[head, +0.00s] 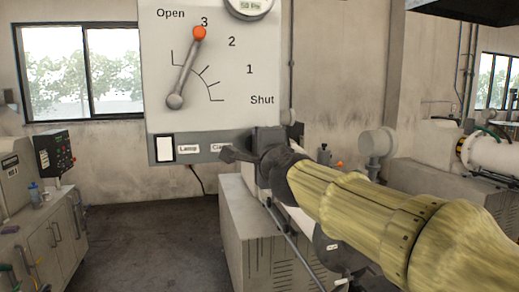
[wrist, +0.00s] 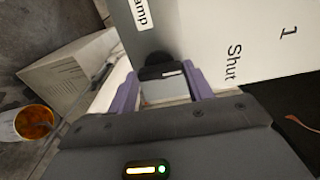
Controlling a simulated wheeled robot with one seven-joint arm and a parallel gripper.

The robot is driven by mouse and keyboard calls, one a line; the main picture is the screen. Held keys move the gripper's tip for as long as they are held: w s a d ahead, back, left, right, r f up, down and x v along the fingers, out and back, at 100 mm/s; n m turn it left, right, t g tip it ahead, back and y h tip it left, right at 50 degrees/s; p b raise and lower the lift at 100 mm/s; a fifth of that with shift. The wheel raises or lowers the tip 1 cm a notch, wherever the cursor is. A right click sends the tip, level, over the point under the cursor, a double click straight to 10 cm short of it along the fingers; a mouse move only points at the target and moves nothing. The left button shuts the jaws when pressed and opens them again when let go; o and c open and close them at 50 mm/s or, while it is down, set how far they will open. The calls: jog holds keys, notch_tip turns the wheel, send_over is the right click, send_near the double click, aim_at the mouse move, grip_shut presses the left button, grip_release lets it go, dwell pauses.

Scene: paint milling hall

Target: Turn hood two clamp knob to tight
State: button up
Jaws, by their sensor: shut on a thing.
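The hood panel (head: 215,100) is a pale box with a grey lower strip bearing "Lamp" and "Clamp" labels. The clamp knob (wrist: 154,60) is black with a short white line, at the panel's edge near a label ending in "amp" in the wrist view. My gripper (wrist: 160,80) has its two purple fingers on either side of the knob, shut on it. In the head view my gripper (head: 262,148) is at the panel's lower right corner and hides the knob. Any tight or loose marking is not visible.
A lever with an orange tip (head: 199,33) stands at 3 on the panel's Open–Shut scale. A round gauge (head: 249,5) is above it. A grey cabinet (head: 245,230) stands below my arm. An orange-filled can (wrist: 35,122) shows at left in the wrist view. The floor (head: 150,240) at centre left is clear.

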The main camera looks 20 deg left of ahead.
dwell(0.3)
jog(key=o, duration=1)
jog(key=shift+a, duration=0.1)
